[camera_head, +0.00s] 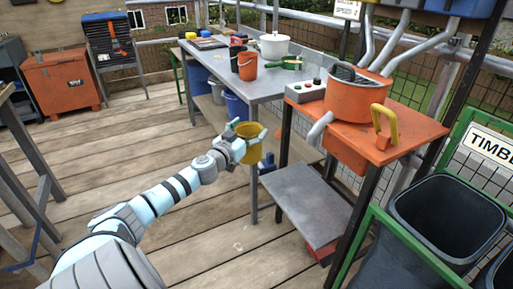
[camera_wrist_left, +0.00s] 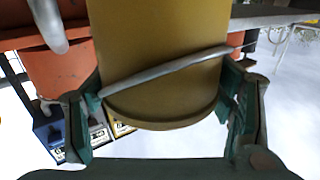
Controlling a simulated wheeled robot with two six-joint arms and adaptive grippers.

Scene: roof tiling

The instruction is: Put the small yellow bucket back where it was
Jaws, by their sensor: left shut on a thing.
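The small yellow bucket (camera_head: 251,146) is held in the air by my left gripper (camera_head: 240,138), in front of the grey table's near end in the head view. In the left wrist view the yellow bucket (camera_wrist_left: 160,60) fills the middle, with its grey wire handle across it. The fingers of my left gripper (camera_wrist_left: 165,105) are closed on its two sides. Parts of the bucket's near side are hidden by the gripper in the head view. My right gripper is not in view.
A grey table (camera_head: 262,87) carries an orange bucket (camera_head: 247,67), a white pot (camera_head: 274,46) and a green pan (camera_head: 290,63). An orange machine (camera_head: 352,98) stands on an orange stand at the right. Blue buckets (camera_head: 236,108) sit below the table. The plank floor at left is open.

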